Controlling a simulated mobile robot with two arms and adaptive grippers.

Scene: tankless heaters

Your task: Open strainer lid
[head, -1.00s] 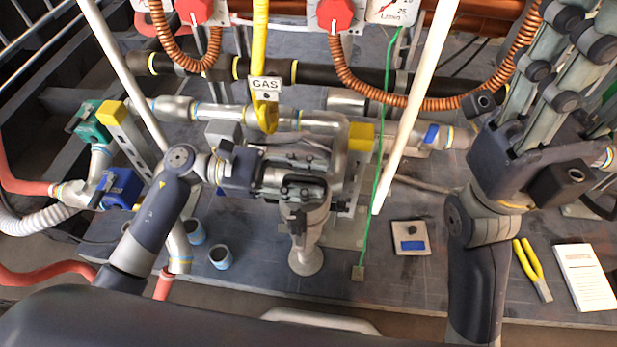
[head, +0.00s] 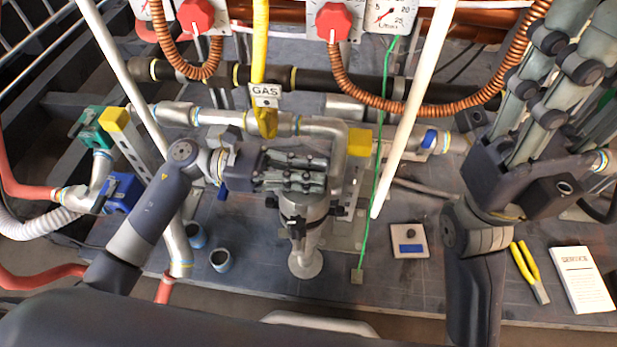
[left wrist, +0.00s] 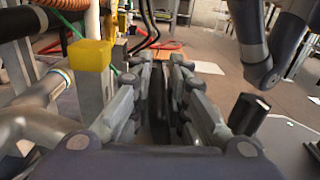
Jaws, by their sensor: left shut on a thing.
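The strainer (head: 305,232) is a grey metal upright body with a round foot and dark clamps around its top. It stands on the bench in the middle of the head view. My left gripper (head: 328,173) reaches over its top from the left, its fingers shut on the strainer lid, which they largely hide. In the left wrist view my left gripper's fingers (left wrist: 165,65) are close together, with a dark strip between them. My right gripper (head: 582,30) is raised at the upper right, away from the strainer, open and empty.
A yellow gas pipe (head: 261,50) hangs behind the strainer. A green wire (head: 377,185) and a white pole (head: 409,125) stand to its right. Two small cups (head: 220,260) sit left of it.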

